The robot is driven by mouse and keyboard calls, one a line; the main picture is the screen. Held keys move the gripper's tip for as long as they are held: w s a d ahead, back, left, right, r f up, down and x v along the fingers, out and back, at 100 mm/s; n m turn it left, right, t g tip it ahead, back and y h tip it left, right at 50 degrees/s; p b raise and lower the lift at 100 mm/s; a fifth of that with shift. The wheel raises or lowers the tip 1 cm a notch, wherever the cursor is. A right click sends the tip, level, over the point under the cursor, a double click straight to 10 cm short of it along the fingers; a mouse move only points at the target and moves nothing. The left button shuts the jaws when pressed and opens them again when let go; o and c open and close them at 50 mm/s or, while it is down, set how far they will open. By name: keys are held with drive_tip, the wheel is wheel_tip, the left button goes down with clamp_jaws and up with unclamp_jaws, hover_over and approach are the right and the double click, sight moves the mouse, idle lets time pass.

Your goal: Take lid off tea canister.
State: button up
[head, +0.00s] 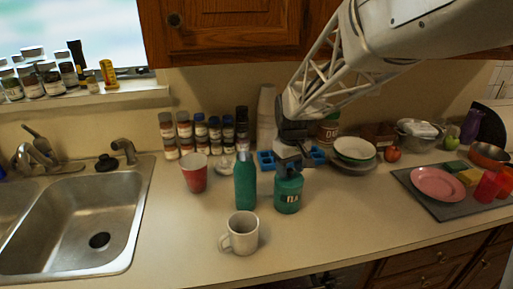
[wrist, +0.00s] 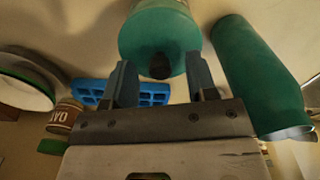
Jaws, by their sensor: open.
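The tea canister (head: 288,198) is a squat teal jar with a pale label, upright on the counter right of the green bottle. My gripper (head: 289,165) is directly above its top and partly hides the lid. In the wrist view the teal canister (wrist: 158,28) lies ahead of my gripper (wrist: 161,67). The lid's dark round knob (wrist: 160,66) shows between the two open fingers, with gaps on both sides. Nothing is held. I cannot tell how deep the fingers reach around the knob.
The green bottle (head: 245,185) stands close left of the canister; it also shows beside the right finger in the wrist view (wrist: 258,75). A white mug (head: 242,234) is in front. A blue tray (head: 266,160) and bowls (head: 354,150) are behind.

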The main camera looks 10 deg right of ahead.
drive_tip(key=shift+f, duration=0.6)
drive_tip(key=shift+c, duration=0.4)
clamp_jaws()
drive_tip(key=shift+r, duration=0.1)
drive_tip(key=shift+r, duration=0.8)
drive_tip(key=shift+s+r, duration=0.15)
drive_tip(key=shift+r, duration=0.8)
drive_tip(key=s+a+r, duration=0.1)
drive_tip(key=s, duration=1.4)
drive_tip(key=shift+s+r, duration=0.15)
drive_tip(key=shift+s, duration=0.2)
